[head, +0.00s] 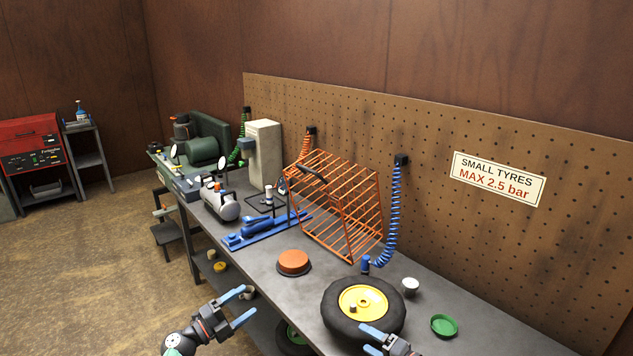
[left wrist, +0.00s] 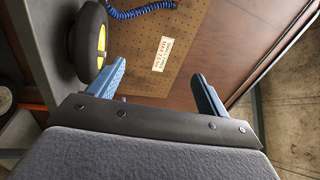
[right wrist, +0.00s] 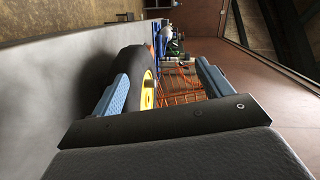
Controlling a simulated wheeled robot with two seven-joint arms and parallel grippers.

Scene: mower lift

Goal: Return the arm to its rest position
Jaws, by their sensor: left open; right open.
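My left gripper (head: 238,306) is open and empty in the head view, in front of the workbench's near edge, left of the tyre. Its two blue fingers also show apart in the left wrist view (left wrist: 155,85). My right gripper (head: 376,343) is at the bottom of the head view, by the near side of the black tyre with a yellow hub (head: 337,307). In the right wrist view (right wrist: 168,85) its blue fingers are apart, with the tyre and yellow hub beyond the left finger. I cannot tell whether that finger touches the tyre.
The workbench (head: 300,300) carries an orange cage (head: 335,205), an orange-topped round piece (head: 293,262), a blue tool (head: 262,230), a white cup (head: 410,286) and a green dish (head: 444,325). A blue coiled hose (head: 394,215) hangs from the pegboard (head: 430,150). The floor at left (head: 80,260) is clear.

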